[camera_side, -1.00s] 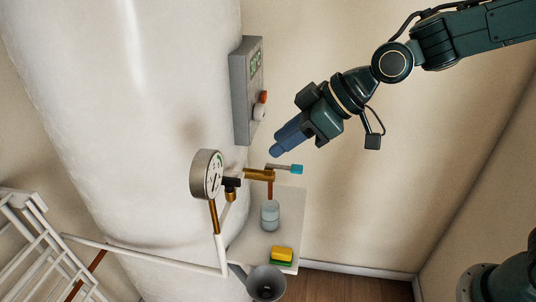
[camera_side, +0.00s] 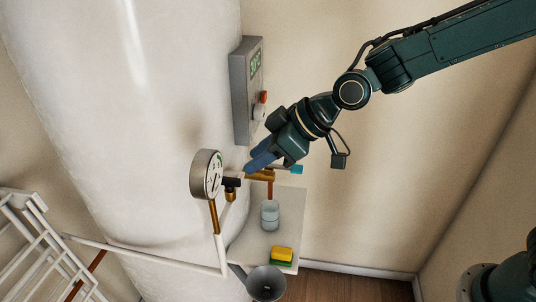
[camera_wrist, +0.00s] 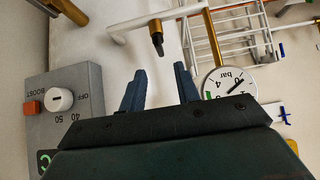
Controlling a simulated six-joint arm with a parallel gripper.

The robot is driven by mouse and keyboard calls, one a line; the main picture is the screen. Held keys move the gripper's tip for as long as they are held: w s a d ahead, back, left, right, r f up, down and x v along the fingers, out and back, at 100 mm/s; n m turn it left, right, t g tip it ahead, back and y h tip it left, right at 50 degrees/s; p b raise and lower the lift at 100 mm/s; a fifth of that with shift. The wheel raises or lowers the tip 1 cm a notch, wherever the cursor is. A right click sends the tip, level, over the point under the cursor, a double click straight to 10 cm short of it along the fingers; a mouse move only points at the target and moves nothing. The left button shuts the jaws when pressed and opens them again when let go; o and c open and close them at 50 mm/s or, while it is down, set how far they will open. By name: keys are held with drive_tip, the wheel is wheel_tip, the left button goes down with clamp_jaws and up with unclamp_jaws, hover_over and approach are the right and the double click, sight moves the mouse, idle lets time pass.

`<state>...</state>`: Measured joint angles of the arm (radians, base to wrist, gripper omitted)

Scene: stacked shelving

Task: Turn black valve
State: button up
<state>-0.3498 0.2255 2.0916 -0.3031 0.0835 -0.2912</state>
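The black valve (camera_side: 231,182) is a small dark handle on the brass fitting just right of the round gauge in the side view. In the wrist view, a dark-tipped brass fitting (camera_wrist: 157,38) that looks like it shows beyond the fingers, near the top middle. My gripper (camera_side: 249,168) has blue fingers and is above and slightly right of the black valve, with the fingertips close to it. In the wrist view the fingers (camera_wrist: 159,82) are spread apart with nothing between them. Whether a finger touches the valve cannot be told.
The pressure gauge (camera_side: 206,175) is left of the valve. A brass tap with a cyan handle (camera_side: 297,169) is close on the right, above a glass (camera_side: 270,214). A grey control box (camera_side: 244,92) is above. A shelf holds a yellow-green sponge (camera_side: 281,255).

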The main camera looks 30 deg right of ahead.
sight(228, 178)
drive_tip(key=shift+x, duration=3.85)
clamp_jaws()
